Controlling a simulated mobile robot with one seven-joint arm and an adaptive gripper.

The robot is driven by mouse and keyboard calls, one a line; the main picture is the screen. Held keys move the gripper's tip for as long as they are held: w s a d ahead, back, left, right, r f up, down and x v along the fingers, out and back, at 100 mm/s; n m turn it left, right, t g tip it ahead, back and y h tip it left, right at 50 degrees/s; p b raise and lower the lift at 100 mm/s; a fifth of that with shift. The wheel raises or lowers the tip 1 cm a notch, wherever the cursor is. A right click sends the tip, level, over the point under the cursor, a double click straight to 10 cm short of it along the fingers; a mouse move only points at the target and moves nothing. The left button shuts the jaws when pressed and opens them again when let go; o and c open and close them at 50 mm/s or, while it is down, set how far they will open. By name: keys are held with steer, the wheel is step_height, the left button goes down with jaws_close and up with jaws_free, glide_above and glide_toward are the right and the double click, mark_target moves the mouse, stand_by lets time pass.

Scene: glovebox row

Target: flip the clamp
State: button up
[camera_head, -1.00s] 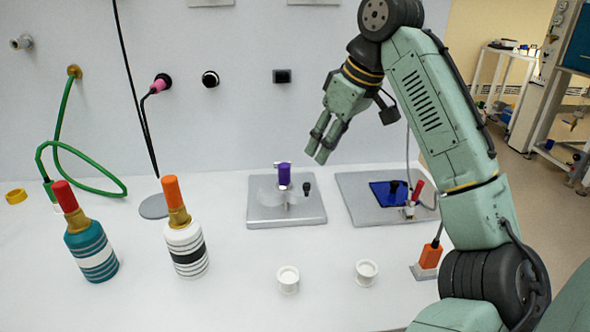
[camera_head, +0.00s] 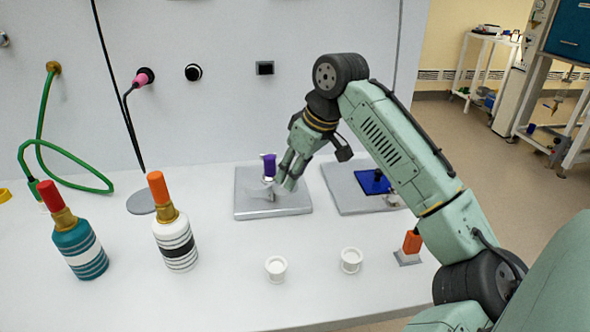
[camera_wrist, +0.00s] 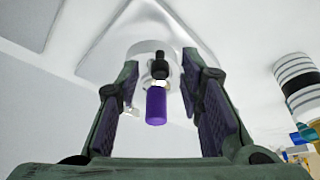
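A clamp with a purple handle (camera_head: 269,164) stands on a grey plate (camera_head: 245,207) in the middle of the bench. My gripper (camera_head: 286,178) is just to the right of the handle in the head view, fingers pointing down, and partly hides the clamp. In the wrist view the purple handle (camera_wrist: 156,105) shows between the two dark finger pads of my gripper (camera_wrist: 168,82), with a visible gap on each side. The clamp's black tip (camera_wrist: 159,65) shows beyond the handle. The gripper is open and holds nothing.
A second grey plate (camera_head: 345,197) with a blue piece (camera_head: 373,181) lies to the right, partly behind my arm. Two striped bottles (camera_head: 80,249) (camera_head: 176,246) stand at left. Two white cups (camera_head: 276,268) (camera_head: 351,260) and an orange block (camera_head: 412,241) are in front.

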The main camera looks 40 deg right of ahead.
steer(key=shift+c, duration=0.4)
jaws_close()
